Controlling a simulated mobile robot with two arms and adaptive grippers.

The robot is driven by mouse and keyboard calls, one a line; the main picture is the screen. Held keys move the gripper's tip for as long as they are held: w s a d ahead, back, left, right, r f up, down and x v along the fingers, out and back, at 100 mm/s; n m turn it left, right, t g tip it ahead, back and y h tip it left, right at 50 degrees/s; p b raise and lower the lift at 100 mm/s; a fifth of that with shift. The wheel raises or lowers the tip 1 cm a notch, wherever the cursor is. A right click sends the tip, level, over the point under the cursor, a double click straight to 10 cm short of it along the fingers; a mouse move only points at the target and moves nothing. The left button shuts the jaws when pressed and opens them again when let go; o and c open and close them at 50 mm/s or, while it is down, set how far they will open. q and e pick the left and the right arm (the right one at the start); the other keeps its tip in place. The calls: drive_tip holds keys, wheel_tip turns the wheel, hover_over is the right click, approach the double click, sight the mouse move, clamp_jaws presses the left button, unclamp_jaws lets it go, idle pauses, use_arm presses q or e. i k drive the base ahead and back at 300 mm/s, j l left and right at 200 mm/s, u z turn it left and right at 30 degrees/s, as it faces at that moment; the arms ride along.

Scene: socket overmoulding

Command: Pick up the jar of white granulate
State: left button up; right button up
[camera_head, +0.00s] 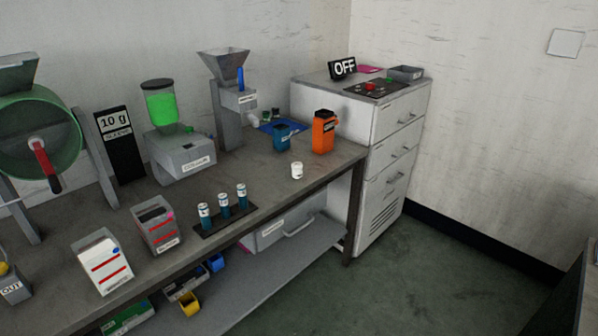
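A small white jar (297,171) stands upright on the grey workbench (262,183), near the front edge toward the right end. It is the likeliest jar of white granulate, but its contents and label are too small to make out. Nothing touches it. Neither of my grippers shows in the head view.
A rack of blue vials (225,207) stands left of the jar. An orange canister (324,133) and a blue cup (282,138) stand behind it. A hopper machine (229,110) and green-filled dispenser (180,150) are further back. A drawer cabinet (385,140) adjoins the bench.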

sight(297, 167)
drive_tip(key=i+l+z, duration=0.1)
drive_tip(key=i+l, duration=0.55)
drive_tip(key=i, duration=0.15)
